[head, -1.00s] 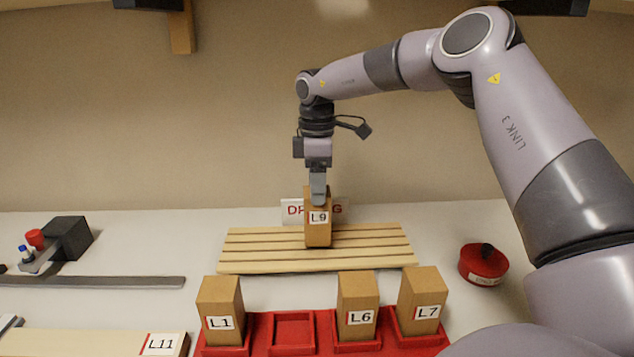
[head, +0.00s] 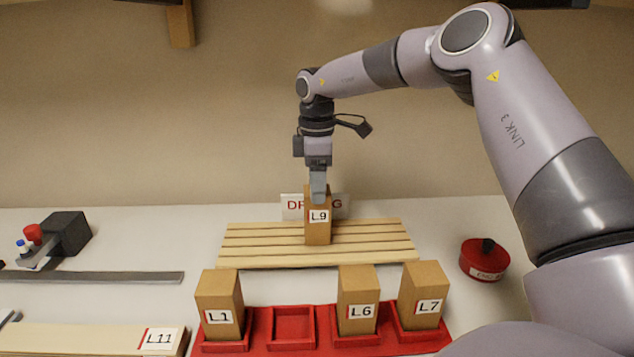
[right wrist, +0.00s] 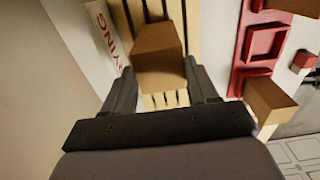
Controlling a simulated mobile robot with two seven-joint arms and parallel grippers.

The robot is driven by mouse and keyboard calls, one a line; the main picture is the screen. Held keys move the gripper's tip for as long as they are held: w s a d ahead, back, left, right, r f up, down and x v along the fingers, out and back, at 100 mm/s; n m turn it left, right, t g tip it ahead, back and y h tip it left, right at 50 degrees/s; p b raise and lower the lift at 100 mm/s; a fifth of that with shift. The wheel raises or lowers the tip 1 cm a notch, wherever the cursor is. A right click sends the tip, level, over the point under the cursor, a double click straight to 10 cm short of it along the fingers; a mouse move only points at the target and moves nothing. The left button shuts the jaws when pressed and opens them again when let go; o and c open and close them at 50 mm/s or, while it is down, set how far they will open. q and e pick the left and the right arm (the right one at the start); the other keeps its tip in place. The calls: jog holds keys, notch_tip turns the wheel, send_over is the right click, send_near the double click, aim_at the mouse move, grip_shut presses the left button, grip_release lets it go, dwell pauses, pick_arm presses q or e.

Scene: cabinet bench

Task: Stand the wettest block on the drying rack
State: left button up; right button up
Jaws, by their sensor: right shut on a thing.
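The block L9 (head: 318,228) is upright at the middle of the slatted wooden drying rack (head: 245,247). Its base appears to be on or just above the slats; I cannot tell whether it touches. My right gripper (head: 318,192) is shut on its top from above. In the right wrist view block L9 (right wrist: 158,55) sits between the two fingers (right wrist: 160,85). The blocks L1 (head: 218,295), L6 (head: 357,290) and L7 (head: 423,285) stand in the red tray (head: 266,330), which has one empty socket. My left gripper is not in view.
A sign (head: 293,206) stands behind the rack, partly hidden by L9. A red round container (head: 484,260) is to the right. A wooden plank labelled L11 (head: 90,339), a dark metal bar (head: 95,277) and a black device (head: 69,232) are at the left.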

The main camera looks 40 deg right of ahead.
dwell(0.6)
jog(key=o, duration=1.1)
jog(key=shift+f, duration=0.1)
jog(key=shift+c, duration=0.4)
jog(key=shift+r+p, duration=2.45)
jog(key=shift+r, duration=1.35)
notch_tip(320, 180, up, 2)
jog(key=shift+r, duration=0.25)
